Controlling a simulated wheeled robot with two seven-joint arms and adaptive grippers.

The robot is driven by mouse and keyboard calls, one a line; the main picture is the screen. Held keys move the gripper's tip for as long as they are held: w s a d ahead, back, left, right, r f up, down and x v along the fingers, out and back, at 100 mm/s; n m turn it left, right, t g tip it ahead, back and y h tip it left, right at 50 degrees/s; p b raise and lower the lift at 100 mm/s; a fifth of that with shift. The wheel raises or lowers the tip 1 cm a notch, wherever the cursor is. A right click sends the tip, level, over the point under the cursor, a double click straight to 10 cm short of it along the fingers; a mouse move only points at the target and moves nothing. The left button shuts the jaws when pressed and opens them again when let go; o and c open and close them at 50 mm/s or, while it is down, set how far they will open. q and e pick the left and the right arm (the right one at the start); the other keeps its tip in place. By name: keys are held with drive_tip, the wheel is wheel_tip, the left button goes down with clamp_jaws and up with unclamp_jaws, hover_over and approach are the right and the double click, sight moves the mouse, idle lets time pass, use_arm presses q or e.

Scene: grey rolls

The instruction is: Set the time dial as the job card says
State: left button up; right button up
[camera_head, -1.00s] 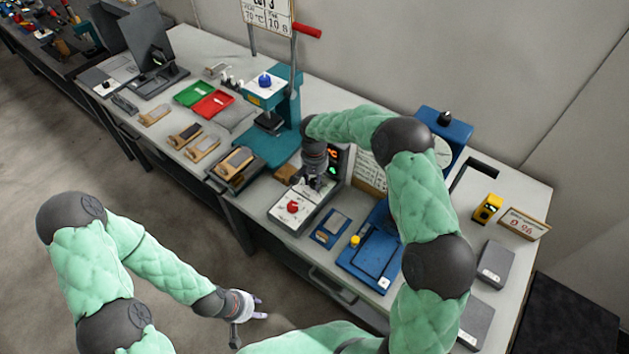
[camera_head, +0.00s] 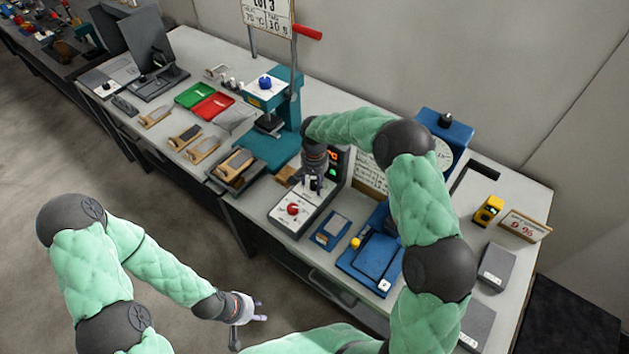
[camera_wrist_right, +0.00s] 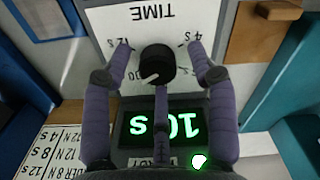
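The time dial (camera_wrist_right: 157,64) is a black knob with a pale pointer mark, on a white panel (camera_wrist_right: 106,22) marked TIME, upside down in the right wrist view. The pointer slants to lower left. The green display (camera_wrist_right: 163,124) below it reads 10 s. My right gripper (camera_wrist_right: 160,58) is open, its fingers either side of the dial with gaps to it. The job card (camera_head: 266,14) shows Lot 3, 70 °C and 10 s. My left gripper (camera_head: 259,310) is open and empty, off the table's front edge.
A red knob (camera_head: 292,209) sits on the same box. A teal press (camera_head: 270,148) with a red-tipped lever stands to its left, a blue fixture (camera_head: 368,262) to its right. Wooden-handled pieces and red and green trays (camera_head: 193,94) lie further left.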

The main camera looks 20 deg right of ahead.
sight(315, 182)
wheel_tip(315, 182, up, 12)
idle(0.6)
idle(0.4)
